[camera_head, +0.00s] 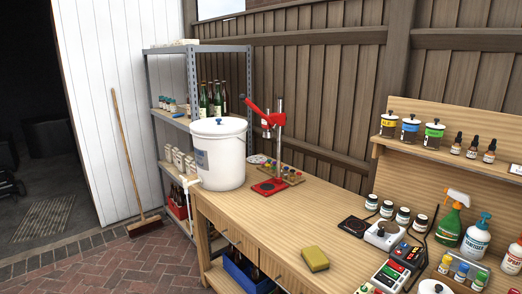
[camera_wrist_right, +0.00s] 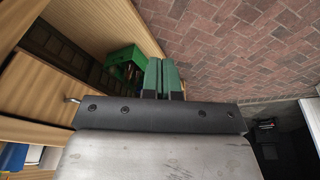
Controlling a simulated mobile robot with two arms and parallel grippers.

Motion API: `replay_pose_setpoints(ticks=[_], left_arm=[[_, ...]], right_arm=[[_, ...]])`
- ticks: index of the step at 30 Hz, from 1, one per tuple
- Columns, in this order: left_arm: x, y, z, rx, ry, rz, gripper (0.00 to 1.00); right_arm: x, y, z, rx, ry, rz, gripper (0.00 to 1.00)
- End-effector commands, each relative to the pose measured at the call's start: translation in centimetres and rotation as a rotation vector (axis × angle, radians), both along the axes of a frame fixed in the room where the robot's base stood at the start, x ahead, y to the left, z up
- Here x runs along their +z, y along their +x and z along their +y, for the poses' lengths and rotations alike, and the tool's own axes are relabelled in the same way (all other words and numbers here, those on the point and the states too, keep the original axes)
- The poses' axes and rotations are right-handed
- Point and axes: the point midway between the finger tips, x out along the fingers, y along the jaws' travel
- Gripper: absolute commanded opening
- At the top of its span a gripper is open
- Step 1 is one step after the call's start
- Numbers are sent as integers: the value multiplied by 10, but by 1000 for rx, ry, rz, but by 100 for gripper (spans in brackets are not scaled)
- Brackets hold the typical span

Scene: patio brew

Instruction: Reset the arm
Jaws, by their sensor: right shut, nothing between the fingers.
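My right gripper (camera_wrist_right: 162,78) shows in the right wrist view with its two green fingers side by side, shut and empty. It hangs over the brick floor (camera_wrist_right: 240,50), beside the wooden bench (camera_wrist_right: 40,85). Neither gripper shows in the head view, and no part of my arms is visible there. My left gripper is in neither view.
The wooden workbench (camera_head: 290,213) carries a white bucket (camera_head: 219,155), a red bottle capper (camera_head: 268,186), a yellow sponge (camera_head: 315,258) and spray bottles (camera_head: 450,225). A metal shelf (camera_head: 192,90) and broom (camera_head: 128,160) stand behind. Brick paving (camera_head: 130,260) at left is clear.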

Motion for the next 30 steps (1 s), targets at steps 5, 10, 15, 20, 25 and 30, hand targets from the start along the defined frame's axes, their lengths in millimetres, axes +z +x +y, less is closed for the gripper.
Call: replay_pose_setpoints(ticks=[5, 10, 15, 20, 25, 30], left_arm=[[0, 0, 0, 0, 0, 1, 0], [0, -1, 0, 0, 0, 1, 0], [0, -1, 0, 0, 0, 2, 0], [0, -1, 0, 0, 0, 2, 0], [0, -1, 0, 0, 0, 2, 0], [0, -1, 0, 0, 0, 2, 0]], right_arm=[[-84, -13, -1, 7, -3, 42, 0], [-172, -50, -6, 15, -8, 84, 0], [-240, -105, -16, 25, -14, 124, 0], [-275, -156, -25, 31, -18, 150, 0], [-288, -184, -31, 35, -20, 161, 0], [-289, -189, -32, 36, -21, 164, 0]])
